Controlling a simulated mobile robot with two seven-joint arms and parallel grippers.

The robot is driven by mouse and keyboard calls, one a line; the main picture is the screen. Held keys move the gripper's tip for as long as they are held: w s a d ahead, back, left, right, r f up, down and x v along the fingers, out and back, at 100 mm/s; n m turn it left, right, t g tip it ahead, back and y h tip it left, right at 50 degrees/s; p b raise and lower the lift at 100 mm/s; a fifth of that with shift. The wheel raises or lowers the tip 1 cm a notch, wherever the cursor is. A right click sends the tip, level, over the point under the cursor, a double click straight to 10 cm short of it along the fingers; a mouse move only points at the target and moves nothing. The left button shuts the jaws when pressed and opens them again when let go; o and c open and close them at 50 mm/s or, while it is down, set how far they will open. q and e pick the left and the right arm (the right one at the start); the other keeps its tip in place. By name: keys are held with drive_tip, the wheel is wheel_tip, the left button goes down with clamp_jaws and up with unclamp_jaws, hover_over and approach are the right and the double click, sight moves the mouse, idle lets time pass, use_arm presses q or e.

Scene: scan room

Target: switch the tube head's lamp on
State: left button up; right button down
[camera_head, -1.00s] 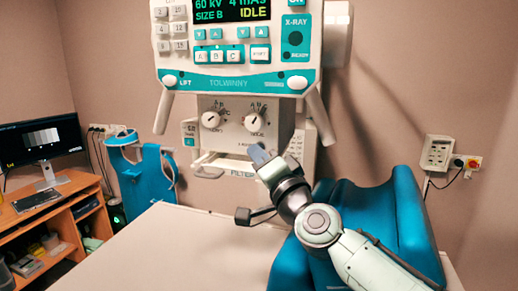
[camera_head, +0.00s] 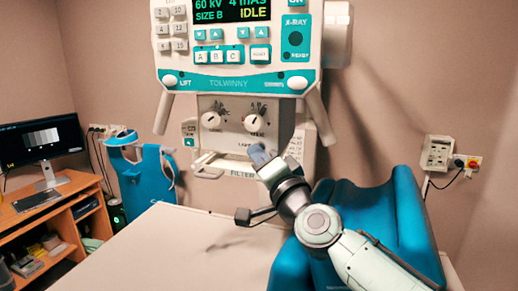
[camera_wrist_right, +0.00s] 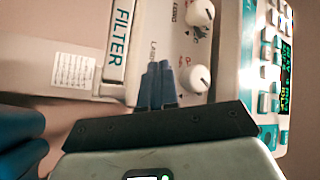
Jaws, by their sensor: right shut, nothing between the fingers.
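The tube head (camera_head: 236,84) has a teal and white panel with a lit display that reads IDLE. Below it is a pale box (camera_head: 232,124) with two white round knobs, left (camera_head: 211,121) and right (camera_head: 255,122). My right gripper (camera_head: 258,153) is shut and empty, its blue-grey fingertips close to the box's lower front. In the right wrist view the closed fingers (camera_wrist_right: 158,84) point at the box beside small lettering, near a knob (camera_wrist_right: 200,78). The fingertips hide the spot behind them, and I cannot tell whether they touch it. My left gripper is out of view.
A pale table (camera_head: 170,245) lies below the tube head. A blue cushion-like support (camera_head: 372,220) stands under my right arm. A desk with a monitor (camera_head: 40,140) is at the left, near a hanging blue apron (camera_head: 145,180). Handles hang on both sides of the panel.

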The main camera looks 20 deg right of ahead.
idle(0.6)
drive_tip(key=shift+w+d, duration=0.25)
drive_tip(key=shift+w, duration=0.1)
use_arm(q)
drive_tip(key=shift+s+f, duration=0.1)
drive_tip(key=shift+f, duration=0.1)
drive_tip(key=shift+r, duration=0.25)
use_arm(e)
drive_tip(key=shift+s+a, duration=0.2)
drive_tip(key=shift+s, duration=0.15)
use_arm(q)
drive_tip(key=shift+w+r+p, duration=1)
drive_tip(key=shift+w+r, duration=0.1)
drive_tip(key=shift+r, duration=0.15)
use_arm(e)
drive_tip(key=s+a, duration=0.1)
drive_tip(key=s, duration=0.1)
drive_tip(key=s+a, duration=0.2)
drive_tip(key=s, duration=0.1)
drive_tip(key=shift+a, duration=0.2)
